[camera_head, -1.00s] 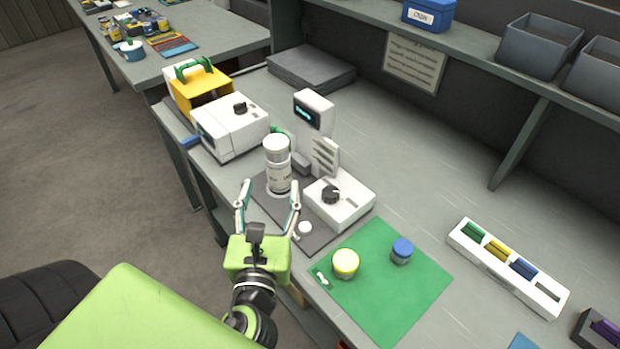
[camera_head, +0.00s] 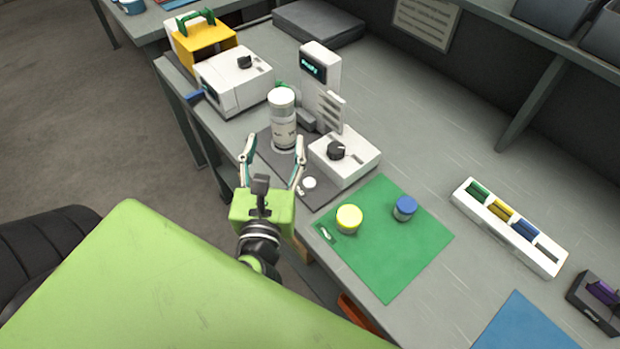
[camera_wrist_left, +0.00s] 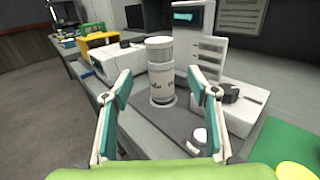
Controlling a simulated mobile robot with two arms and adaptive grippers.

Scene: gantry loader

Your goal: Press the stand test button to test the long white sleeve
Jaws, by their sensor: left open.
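The long white sleeve (camera_head: 283,121) stands upright on the dark grey base of the test stand (camera_head: 321,82), in front of its white column with a lit display. It also shows in the left wrist view (camera_wrist_left: 161,72). A round white button (camera_head: 309,183) sits on the base's near right part; in the left wrist view the button (camera_wrist_left: 200,136) is close to the right finger. My left gripper (camera_head: 272,150) is open and empty at the near side of the base, its fingers apart and short of the sleeve. My right gripper is not in view.
A white box with a black knob (camera_head: 343,156) stands right of the sleeve. A green mat (camera_head: 385,265) holds a yellow-lidded jar (camera_head: 349,218) and a blue-lidded jar (camera_head: 405,208). A white machine (camera_head: 233,82) stands left.

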